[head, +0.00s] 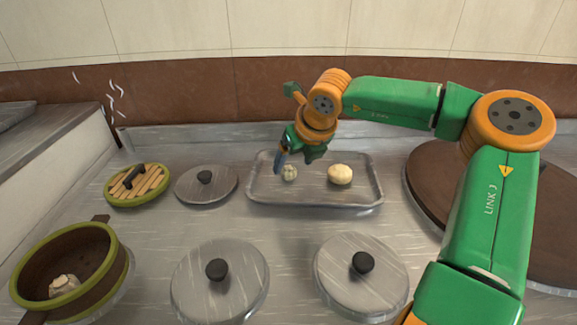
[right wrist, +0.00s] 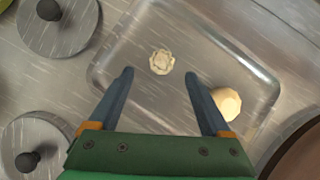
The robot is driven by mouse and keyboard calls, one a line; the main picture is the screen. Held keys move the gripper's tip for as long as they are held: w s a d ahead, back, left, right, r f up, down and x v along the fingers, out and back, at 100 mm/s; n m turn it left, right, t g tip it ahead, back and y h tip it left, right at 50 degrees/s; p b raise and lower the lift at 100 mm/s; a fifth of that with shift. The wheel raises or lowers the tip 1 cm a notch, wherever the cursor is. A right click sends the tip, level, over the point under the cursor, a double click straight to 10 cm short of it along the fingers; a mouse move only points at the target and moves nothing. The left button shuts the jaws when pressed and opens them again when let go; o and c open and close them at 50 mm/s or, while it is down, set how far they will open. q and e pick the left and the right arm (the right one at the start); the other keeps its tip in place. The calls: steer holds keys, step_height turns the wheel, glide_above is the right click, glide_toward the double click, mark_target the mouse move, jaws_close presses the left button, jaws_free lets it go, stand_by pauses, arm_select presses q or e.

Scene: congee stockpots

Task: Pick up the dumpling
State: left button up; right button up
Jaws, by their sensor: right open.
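A small pale pleated dumpling (head: 289,173) lies on the left part of a shallow metal tray (head: 330,204). My right gripper (head: 284,163) is above the tray, close over the dumpling, pointing down. In the right wrist view, the right gripper (right wrist: 159,75) is open and empty, with the dumpling (right wrist: 161,62) just past its fingertips, about centred between them. I cannot tell the exact height gap. A smooth round bun (head: 340,174) lies to the dumpling's right on the tray; it also shows beside the right finger in the wrist view (right wrist: 227,104). My left gripper is out of view.
A brown pot (head: 112,265) at the front left holds a pale dumpling-like piece (head: 64,285). Metal lids (head: 206,184) (head: 220,285) (head: 360,275) lie around the tray. A bamboo-slat lid (head: 137,185) is at the left. A large brown round surface (head: 430,190) is at the right.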

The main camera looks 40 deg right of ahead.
mark_target(291, 169)
steer(key=x, duration=0.4)
steer(key=shift+w+d+f, duration=0.15)
steer(key=shift+d+f, duration=0.05)
steer(key=shift+f, duration=0.05)
steer(key=shift+a, duration=0.1)
steer(key=shift+c, duration=0.7)
steer(key=shift+r, duration=0.1)
jaws_close()
